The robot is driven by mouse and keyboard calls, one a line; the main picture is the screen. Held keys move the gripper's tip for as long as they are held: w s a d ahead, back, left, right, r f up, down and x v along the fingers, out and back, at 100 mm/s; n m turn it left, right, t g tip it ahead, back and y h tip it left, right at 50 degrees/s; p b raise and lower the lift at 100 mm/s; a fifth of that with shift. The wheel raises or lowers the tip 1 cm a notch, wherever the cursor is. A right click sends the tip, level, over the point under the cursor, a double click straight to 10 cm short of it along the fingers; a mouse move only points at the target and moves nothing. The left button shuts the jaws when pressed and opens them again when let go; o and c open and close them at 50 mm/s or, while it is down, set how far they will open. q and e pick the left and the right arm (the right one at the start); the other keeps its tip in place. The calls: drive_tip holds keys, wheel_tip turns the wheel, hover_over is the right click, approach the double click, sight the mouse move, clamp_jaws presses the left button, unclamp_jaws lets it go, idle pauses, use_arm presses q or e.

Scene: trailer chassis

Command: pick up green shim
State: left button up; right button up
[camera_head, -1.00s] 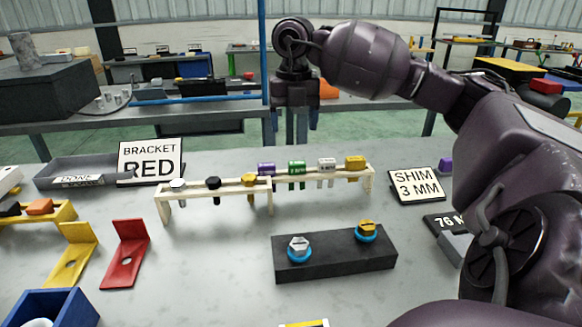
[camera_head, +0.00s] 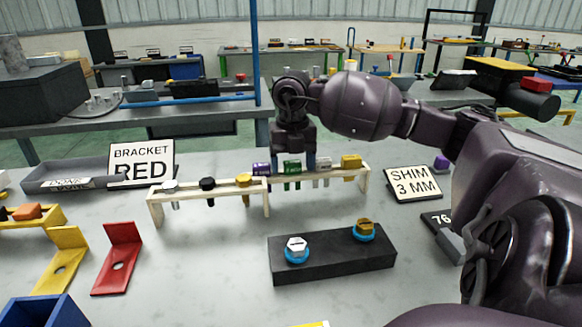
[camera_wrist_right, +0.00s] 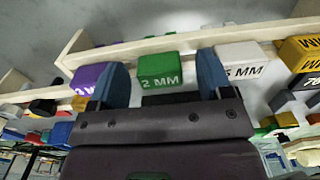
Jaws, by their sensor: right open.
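The green shim (camera_head: 291,168) hangs in the light wooden rack (camera_head: 365,181), between a purple shim (camera_head: 261,169) and a white shim (camera_head: 322,166). In the right wrist view the green shim (camera_wrist_right: 160,70) reads "2 MM". My right gripper (camera_head: 294,158) is just behind and above it in the head view. In the right wrist view its two blue fingers (camera_wrist_right: 162,82) are apart, one on each side of the green shim, with space beside it. My left gripper is not in view.
A yellow shim (camera_head: 351,161) sits at the rack's right end. A lower front rack (camera_head: 157,213) holds several bolts. A dark block (camera_head: 333,262) with two bolts stands in front. Signs read "SHIM 3 MM" (camera_head: 412,183) and "BRACKET RED" (camera_head: 141,163).

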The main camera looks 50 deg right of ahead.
drive_tip(key=shift+f, duration=0.1)
drive_tip(key=c, duration=1)
